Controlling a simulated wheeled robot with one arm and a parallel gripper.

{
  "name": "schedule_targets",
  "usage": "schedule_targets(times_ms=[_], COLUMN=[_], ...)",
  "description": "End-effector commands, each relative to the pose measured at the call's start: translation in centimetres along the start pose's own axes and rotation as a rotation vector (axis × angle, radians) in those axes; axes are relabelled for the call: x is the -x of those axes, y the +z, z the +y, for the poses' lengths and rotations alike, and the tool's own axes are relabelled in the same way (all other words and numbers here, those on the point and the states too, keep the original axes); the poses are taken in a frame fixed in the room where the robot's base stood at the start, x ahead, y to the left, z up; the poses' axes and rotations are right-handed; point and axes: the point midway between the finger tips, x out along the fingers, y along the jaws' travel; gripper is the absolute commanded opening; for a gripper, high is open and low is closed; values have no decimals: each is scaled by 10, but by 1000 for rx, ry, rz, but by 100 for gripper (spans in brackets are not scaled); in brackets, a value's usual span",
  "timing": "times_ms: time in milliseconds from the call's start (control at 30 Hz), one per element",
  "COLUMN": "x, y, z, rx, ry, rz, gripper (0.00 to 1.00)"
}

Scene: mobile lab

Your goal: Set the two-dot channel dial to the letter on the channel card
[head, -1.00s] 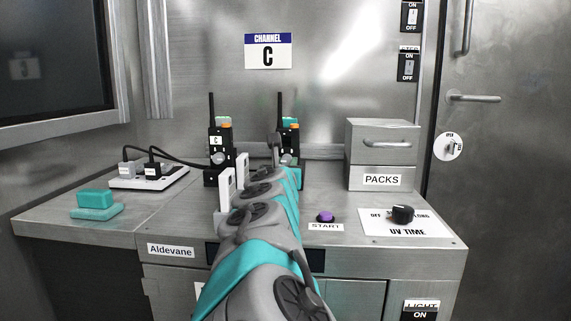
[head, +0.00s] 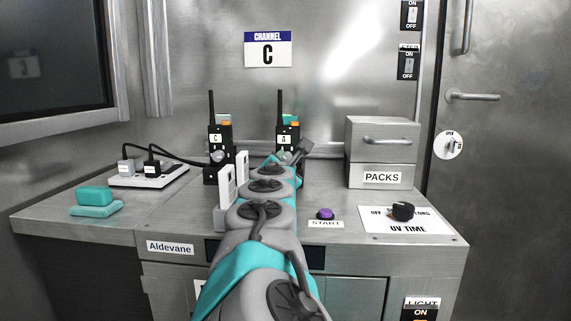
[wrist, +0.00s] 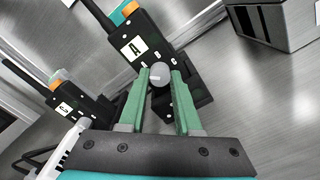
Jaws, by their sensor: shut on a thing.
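Two black radios stand at the back of the counter. The right radio (head: 281,128) shows the letter A in its window, which also shows in the wrist view (wrist: 134,47). Its round grey dial (wrist: 159,73) sits below the letter, between my fingers. My gripper (wrist: 161,76) is shut on this dial. Small pale marks show near the dial, too small to count surely. The left radio (head: 225,140) shows C and has its own grey dial (head: 217,156), clear of my gripper.
White upright plates (head: 226,195) stand close left of my arm. A PACKS box (head: 382,150), purple START button (head: 325,214) and UV TIME dial (head: 402,211) are right.

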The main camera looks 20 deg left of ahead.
Motion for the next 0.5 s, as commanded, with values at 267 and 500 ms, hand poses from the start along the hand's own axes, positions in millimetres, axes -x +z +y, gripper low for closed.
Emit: schedule_targets(times_ms=[267, 500], x=[0, 0], y=[-2, -2], z=[-1, -2], rx=[-264, -492], ry=[2, 2], rz=[0, 1], gripper=[0, 0])
